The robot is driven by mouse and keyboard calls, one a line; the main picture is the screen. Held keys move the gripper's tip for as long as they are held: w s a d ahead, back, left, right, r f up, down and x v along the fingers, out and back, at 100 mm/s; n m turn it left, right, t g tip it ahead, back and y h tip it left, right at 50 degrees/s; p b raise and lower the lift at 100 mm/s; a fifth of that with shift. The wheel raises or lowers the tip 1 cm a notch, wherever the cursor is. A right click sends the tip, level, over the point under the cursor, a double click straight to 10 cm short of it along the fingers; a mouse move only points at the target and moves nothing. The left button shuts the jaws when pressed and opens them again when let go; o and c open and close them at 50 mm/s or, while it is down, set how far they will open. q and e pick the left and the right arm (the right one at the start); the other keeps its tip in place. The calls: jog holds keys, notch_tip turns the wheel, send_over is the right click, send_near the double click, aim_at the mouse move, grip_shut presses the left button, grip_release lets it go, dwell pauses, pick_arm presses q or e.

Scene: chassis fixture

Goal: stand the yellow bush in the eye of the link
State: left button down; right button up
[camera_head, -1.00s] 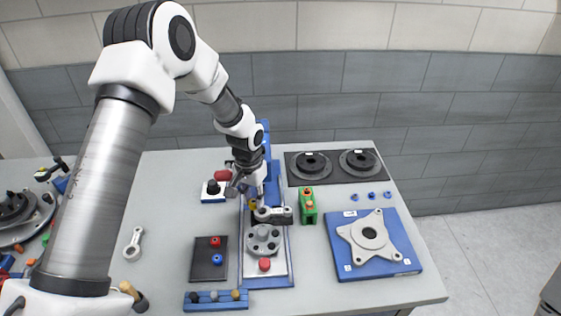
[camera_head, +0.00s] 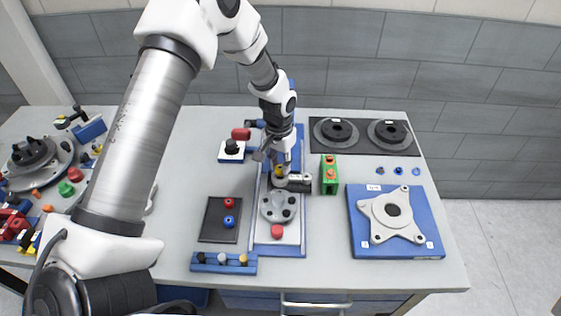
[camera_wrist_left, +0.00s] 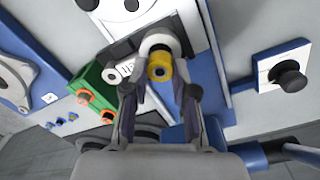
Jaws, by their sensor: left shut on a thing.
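The yellow bush (camera_head: 279,170) is a short ring with a hole, held in my left gripper (camera_head: 277,162). The wrist view shows the bush (camera_wrist_left: 160,69) between the two fingertips (camera_wrist_left: 160,90), right over the pale round eye of the link (camera_wrist_left: 156,43). The link (camera_head: 296,183) lies across the blue fixture, its eye end under the gripper. I cannot tell whether the bush touches the eye or has entered it; fingers and bush hide part of it. My right gripper is not in view.
A green block (camera_head: 329,174) stands close to the right of the link. A grey round part (camera_head: 279,206) is in front of it. A white-topped base with a black knob (camera_head: 232,147) is on the left. Bare table lies between the green block and the blue plate (camera_head: 356,236).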

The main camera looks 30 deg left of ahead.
pick_arm(q)
jog(key=shift+s+r, duration=0.2)
jog(key=shift+s, duration=0.05)
jog(key=shift+w+f, duration=0.3)
jog(key=shift+w, duration=0.2)
jog(key=shift+s+r+p, duration=0.2)
jog(key=shift+s+p, duration=0.15)
jog(key=shift+s, duration=0.15)
jog(key=shift+f, duration=0.1)
jog(key=shift+p, duration=0.3)
jog(key=shift+w+f, duration=0.2)
jog(key=shift+f, duration=0.2)
